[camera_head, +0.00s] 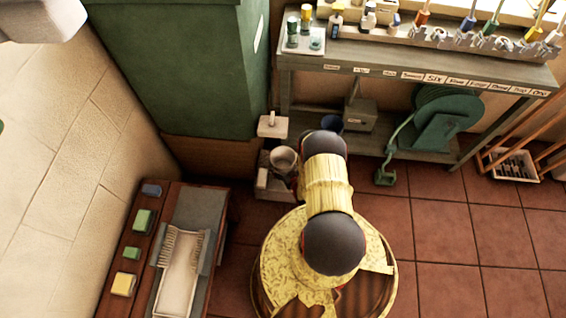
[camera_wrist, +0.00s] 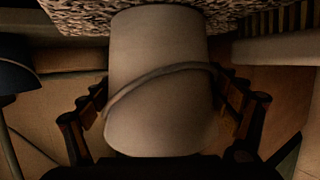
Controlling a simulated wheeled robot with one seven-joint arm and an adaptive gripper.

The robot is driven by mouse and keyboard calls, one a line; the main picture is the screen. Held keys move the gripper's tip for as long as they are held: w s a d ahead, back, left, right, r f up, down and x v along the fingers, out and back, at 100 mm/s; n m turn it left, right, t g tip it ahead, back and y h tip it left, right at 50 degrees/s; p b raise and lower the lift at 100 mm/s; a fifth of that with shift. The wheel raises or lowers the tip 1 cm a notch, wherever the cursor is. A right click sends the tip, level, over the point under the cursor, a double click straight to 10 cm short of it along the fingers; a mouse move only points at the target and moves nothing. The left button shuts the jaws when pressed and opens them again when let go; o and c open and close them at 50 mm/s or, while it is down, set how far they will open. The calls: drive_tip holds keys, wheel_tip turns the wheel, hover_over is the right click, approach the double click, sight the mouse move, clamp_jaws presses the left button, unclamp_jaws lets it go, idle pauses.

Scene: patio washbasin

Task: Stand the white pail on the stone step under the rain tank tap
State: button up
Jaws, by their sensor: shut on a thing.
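The white pail (camera_head: 284,158) is below the pale tap (camera_head: 272,124) on the front of the green rain tank (camera_head: 178,65). A light stone step (camera_head: 264,183) shows beside and under the pail; I cannot tell whether the pail touches it. In the wrist view the pail (camera_wrist: 160,75) fills the middle, with its curved handle across its front. My gripper (camera_wrist: 165,98) has a finger on each side of the pail and is shut on it. In the head view my arm hides most of the gripper.
A wooden bench (camera_head: 140,260) with a brush and several small blocks stands at the lower left. A grey workbench (camera_head: 420,72) with bottles and a labelled shelf is at the back right. A green reel (camera_head: 440,118) stands under it. The tiled floor (camera_head: 470,235) at right is clear.

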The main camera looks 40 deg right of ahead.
sight(288, 169)
drive_tip(key=o, duration=1.1)
drive_tip(key=shift+c, duration=0.2)
drive_tip(key=shift+r, duration=0.1)
drive_tip(key=p+v, duration=0.3)
drive_tip(key=v, duration=0.7)
drive_tip(key=shift+s+r+p, duration=0.15)
drive_tip(key=shift+s+p, duration=0.1)
drive_tip(key=shift+p, duration=0.15)
drive_tip(key=shift+v, duration=0.75)
drive_tip(key=shift+a, duration=0.1)
